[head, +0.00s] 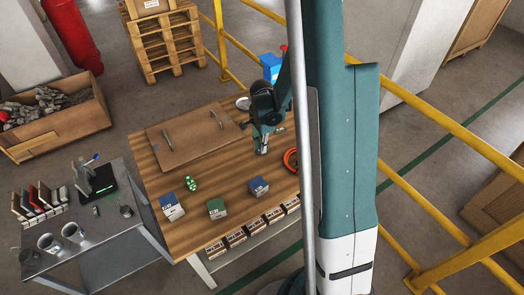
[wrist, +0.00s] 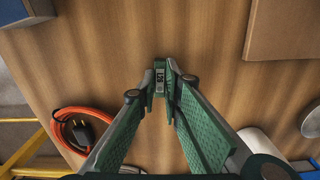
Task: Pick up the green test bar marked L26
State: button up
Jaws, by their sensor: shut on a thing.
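The green test bar (wrist: 160,88) is between the fingertips of my gripper (wrist: 160,84) in the wrist view. Its dark end label faces the camera, and the small marking looks like L26. The fingers touch both sides of the bar, and much of it is hidden by them. In the head view my gripper (head: 263,148) points down over the right half of the wooden table (head: 230,230). The bar is too small to make out clearly there. I cannot tell for sure whether it is clear of the tabletop.
On the table are a brown board (head: 185,142) with handles, blue-topped blocks (head: 172,208) (head: 258,187), a green-topped block (head: 217,209) and a small green object (head: 190,183). An orange cable coil (wrist: 75,125) with a black plug lies near the edge.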

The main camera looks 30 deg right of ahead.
jog(key=shift+r, duration=0.1)
notch_tip(320, 180, up, 10)
jog(key=p, duration=0.2)
jog(key=shift+p, duration=0.35)
dwell(0.3)
jog(key=shift+w, duration=0.1)
dwell(0.5)
